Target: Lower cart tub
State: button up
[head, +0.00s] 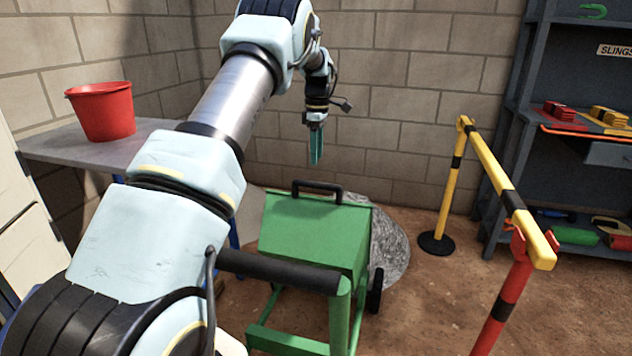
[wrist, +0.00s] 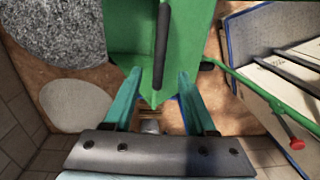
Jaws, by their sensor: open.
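The green cart tub (head: 312,225) sits on a green wheeled frame (head: 285,343) in the middle of the head view. It looks tipped up, away from me, toward the gravel behind it. A black handle (head: 318,187) stands on its upper edge; in the wrist view the handle (wrist: 162,45) runs in line with the gap between my fingers. My gripper (head: 316,160) points down above the tub's far side, apart from the handle. Its teal fingers (wrist: 159,75) are open and nothing is held. My arm hides part of the cart's left side.
A grey gravel heap (head: 388,240) lies behind the cart. A black push bar (head: 280,271) crosses the cart's near side. A yellow-black barrier (head: 500,180) and a shelf rack (head: 575,140) stand right. A red bucket (head: 103,112) is on a table (head: 75,147) left.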

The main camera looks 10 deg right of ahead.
jog(key=f, duration=0.8)
jog(key=shift+s+a+f, duration=0.15)
jog(key=shift+s+f, duration=0.05)
jog(key=shift+f, duration=0.1)
jog(key=shift+c, duration=0.4)
grip_shut()
dwell(0.6)
